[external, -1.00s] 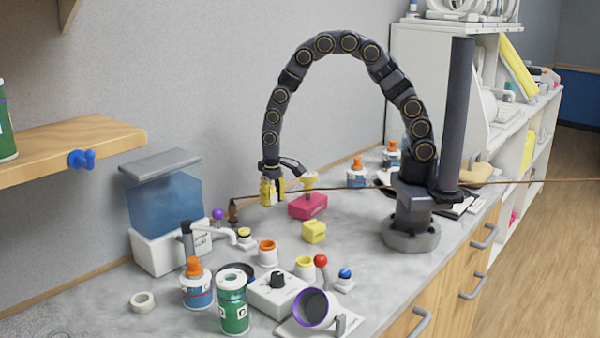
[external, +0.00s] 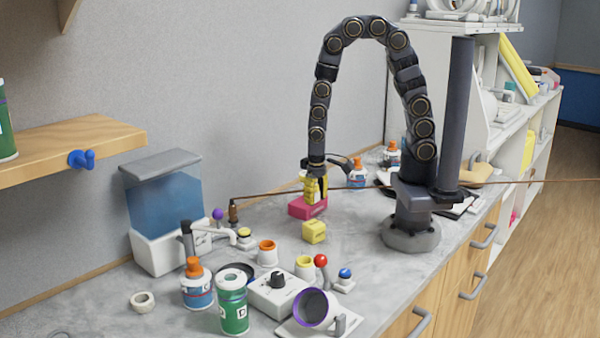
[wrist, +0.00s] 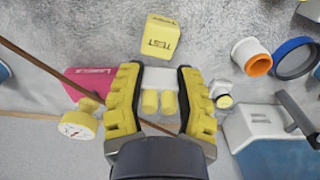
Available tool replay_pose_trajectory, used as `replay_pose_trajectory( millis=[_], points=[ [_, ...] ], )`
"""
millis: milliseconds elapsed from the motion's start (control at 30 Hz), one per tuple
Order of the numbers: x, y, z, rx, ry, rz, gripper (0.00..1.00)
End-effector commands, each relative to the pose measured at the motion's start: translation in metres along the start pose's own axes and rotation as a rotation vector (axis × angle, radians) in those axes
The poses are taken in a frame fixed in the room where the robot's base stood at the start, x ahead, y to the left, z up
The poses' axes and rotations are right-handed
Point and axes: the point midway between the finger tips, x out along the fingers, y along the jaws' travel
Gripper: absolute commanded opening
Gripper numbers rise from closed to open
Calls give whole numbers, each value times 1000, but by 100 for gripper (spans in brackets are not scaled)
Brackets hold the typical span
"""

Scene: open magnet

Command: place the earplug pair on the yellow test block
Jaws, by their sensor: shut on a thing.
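The earplug pair (wrist: 160,100) shows in the wrist view as two yellow plugs on a white piece between my gripper's yellow fingers. My gripper (wrist: 160,90) is shut on the white piece. The yellow test block (external: 314,232) sits on the counter, nearer the camera than my gripper (external: 314,198) in the external view. The block also shows in the wrist view (wrist: 162,38), marked TEST, beyond the fingertips and apart from them. In the external view the earplugs cannot be made out among the yellow fingers.
A thin brown rod (external: 265,196) crosses the counter. Bottles, jars and a white knob box (external: 275,298) crowd the front. Counter right of the test block is clear.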

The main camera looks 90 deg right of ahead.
Motion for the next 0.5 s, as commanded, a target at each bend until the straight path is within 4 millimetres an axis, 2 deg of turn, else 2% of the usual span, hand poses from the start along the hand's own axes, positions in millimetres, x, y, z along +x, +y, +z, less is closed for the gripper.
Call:
replay_pose_trajectory(
  millis=[100, 333, 500],
  points=[
    [17, 0, 1, 0, -3, 2, 23],
    [33, 0, 0, -1, -1, 1, 23],
    [55, 1, 1, 0, -4, 3, 23]
  ],
)
